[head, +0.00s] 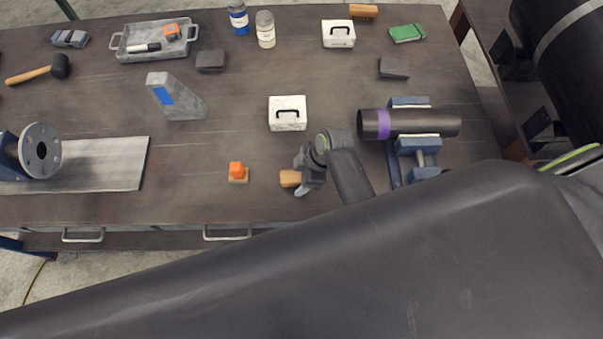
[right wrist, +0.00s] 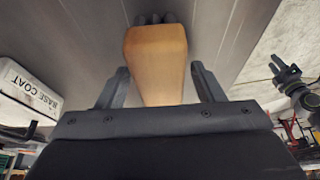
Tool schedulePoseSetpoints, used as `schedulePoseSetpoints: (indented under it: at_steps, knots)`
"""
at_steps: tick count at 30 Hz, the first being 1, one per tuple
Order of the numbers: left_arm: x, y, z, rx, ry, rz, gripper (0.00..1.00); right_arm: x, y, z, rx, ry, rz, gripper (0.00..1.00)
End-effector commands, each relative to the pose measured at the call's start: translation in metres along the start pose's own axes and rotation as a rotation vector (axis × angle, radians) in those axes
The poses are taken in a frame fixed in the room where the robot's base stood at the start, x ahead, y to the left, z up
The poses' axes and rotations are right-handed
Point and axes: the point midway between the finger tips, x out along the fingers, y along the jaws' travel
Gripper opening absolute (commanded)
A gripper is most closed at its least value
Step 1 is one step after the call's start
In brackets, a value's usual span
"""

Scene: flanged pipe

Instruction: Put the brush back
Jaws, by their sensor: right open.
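A wooden block-like piece (head: 290,178), apparently the brush, lies on the bench near its front edge. My right gripper (head: 303,172) is over its right end. In the right wrist view the wooden piece (right wrist: 157,50) lies between the two spread fingers of my right gripper (right wrist: 160,84). A gap shows on each side, and dark tips show at its far end. A dark jointed arm part (right wrist: 292,85), perhaps my left arm, shows at the right; its jaws are too small to read. Another wooden brush-like block (head: 363,11) lies at the far edge.
A white box (head: 288,113) stands just behind my right gripper; its lettering (right wrist: 32,88) reads BASE COAT. A pipe with a purple band (head: 430,123) rests on blue supports to the right. An orange-topped piece (head: 237,172) stands to the left. My dark arm covers the foreground.

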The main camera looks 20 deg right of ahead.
Motion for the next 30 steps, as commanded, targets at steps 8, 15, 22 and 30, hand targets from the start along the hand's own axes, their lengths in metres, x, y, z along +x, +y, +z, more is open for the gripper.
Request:
schedulePoseSetpoints:
  at_steps: [8,15,22,30]
  knots:
    - [0.003,0.000,0.000,0.000,0.000,0.000,0.36,-0.018,0.001,-0.001,-0.001,0.001,0.003,0.61]
    - [0.009,0.001,0.001,0.000,0.001,0.000,0.36,-0.059,0.001,0.000,-0.001,0.000,0.005,0.61]
    - [0.013,0.001,0.001,0.000,0.001,0.000,0.36,-0.098,0.001,0.000,-0.002,-0.002,0.005,0.61]
    - [0.015,0.001,0.001,0.000,0.001,0.000,0.36,-0.121,0.000,-0.001,-0.001,0.000,0.001,0.61]
